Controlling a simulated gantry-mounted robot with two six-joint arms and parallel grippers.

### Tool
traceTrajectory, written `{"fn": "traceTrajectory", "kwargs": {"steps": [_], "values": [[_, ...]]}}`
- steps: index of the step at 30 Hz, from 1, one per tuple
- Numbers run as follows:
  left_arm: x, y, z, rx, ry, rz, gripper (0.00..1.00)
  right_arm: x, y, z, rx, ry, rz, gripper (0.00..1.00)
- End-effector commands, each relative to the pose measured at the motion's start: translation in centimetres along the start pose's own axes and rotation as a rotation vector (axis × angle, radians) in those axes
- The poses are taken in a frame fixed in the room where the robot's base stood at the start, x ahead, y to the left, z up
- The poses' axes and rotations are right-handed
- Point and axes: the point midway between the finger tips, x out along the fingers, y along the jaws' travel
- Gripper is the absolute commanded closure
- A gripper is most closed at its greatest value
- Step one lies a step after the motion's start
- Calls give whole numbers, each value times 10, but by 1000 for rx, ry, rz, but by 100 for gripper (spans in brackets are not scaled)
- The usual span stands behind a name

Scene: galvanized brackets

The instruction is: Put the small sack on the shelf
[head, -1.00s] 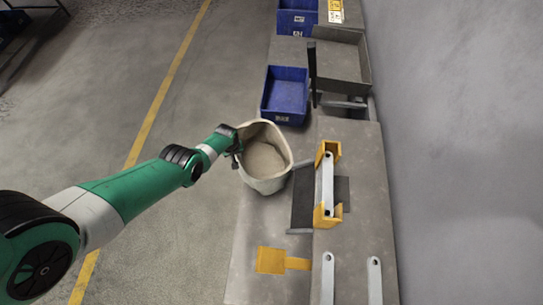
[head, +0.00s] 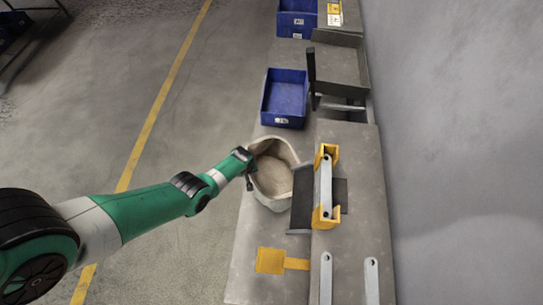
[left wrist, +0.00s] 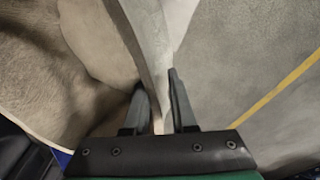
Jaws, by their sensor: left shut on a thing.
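The small sack (head: 273,178) is beige, open at the top and roughly upright in the head view. My left gripper (head: 250,178) is shut on the left side of its rim. In the left wrist view the sack's pale cloth edge (left wrist: 150,45) runs between the two dark fingers of the left gripper (left wrist: 160,112). The grey shelf (head: 352,235) is the long raised level along the wall, right of the sack. The sack's right side is close to a dark plate at the shelf's edge; I cannot tell whether they touch. My right gripper is out of view.
A yellow bracket with a grey metal bar (head: 326,187) stands on the shelf, and more bars (head: 372,280) lie nearer. A blue bin (head: 285,97) is behind the sack. A grey tray (head: 340,68) stands beyond. A yellow piece (head: 270,260) lies on the lower level.

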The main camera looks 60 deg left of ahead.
Motion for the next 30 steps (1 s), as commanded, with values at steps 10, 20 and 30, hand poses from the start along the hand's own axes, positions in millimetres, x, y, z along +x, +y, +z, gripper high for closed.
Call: {"fn": "traceTrajectory", "kwargs": {"steps": [10, 20, 30], "values": [[-9, -4, 90, 112, -3, 21, 100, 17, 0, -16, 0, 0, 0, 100], [-25, -53, 183, 360, -18, 53, 100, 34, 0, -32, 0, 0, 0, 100], [-30, -104, 226, 534, -28, 82, 100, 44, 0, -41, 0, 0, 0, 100]]}}
